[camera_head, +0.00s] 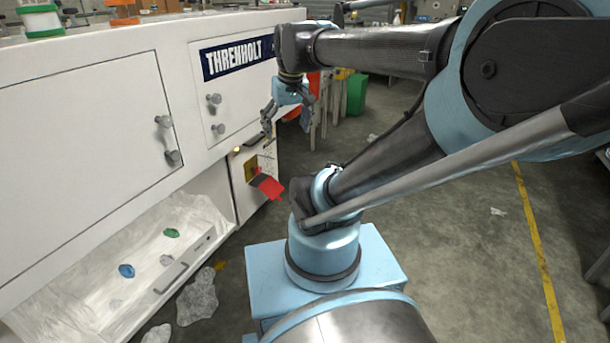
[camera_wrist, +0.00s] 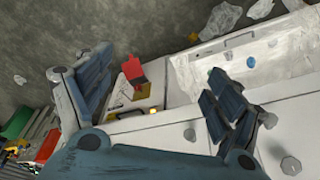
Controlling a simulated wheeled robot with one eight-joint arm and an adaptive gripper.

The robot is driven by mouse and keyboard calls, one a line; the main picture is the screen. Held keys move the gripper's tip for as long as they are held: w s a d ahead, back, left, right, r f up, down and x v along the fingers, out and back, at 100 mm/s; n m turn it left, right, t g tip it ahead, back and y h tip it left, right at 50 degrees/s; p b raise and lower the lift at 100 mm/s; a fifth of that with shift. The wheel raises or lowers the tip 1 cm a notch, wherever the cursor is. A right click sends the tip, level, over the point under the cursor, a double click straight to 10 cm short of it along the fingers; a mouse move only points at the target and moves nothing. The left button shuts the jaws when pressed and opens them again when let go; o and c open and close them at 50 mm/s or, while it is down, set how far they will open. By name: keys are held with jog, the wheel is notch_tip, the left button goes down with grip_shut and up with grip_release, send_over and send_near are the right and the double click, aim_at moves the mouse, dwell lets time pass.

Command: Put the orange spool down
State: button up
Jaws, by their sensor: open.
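My gripper (camera_head: 287,122) is open and points down in front of the right end of the white THRENHOLT cabinet. In the wrist view its two spread fingers (camera_wrist: 160,68) have nothing between them that they touch. An orange item (camera_head: 122,12), which looks like the orange spool, stands on the cabinet top (camera_head: 80,33) at the upper left of the head view. The frame's top edge cuts it off. It is well apart from my gripper. I see no orange spool in the wrist view.
A white and green spool (camera_head: 40,22) stands on the cabinet top. A red flag-like piece (camera_head: 268,186) sticks out from the cabinet's lower right end. Door knobs (camera_head: 165,121) protrude from the front. Crumpled clear film (camera_head: 197,298) lies on the floor. Open floor lies right.

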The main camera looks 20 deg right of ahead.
jog(key=s+d+f+m, duration=0.1)
jog(key=s+d+f, duration=0.2)
jog(key=s+f, duration=0.5)
notch_tip(320, 180, down, 4)
jog(key=shift+s+d+f+m+g+h, duration=0.2)
jog(key=shift+d+m+g+h, duration=0.1)
jog(key=shift+m, duration=0.1)
dwell(0.4)
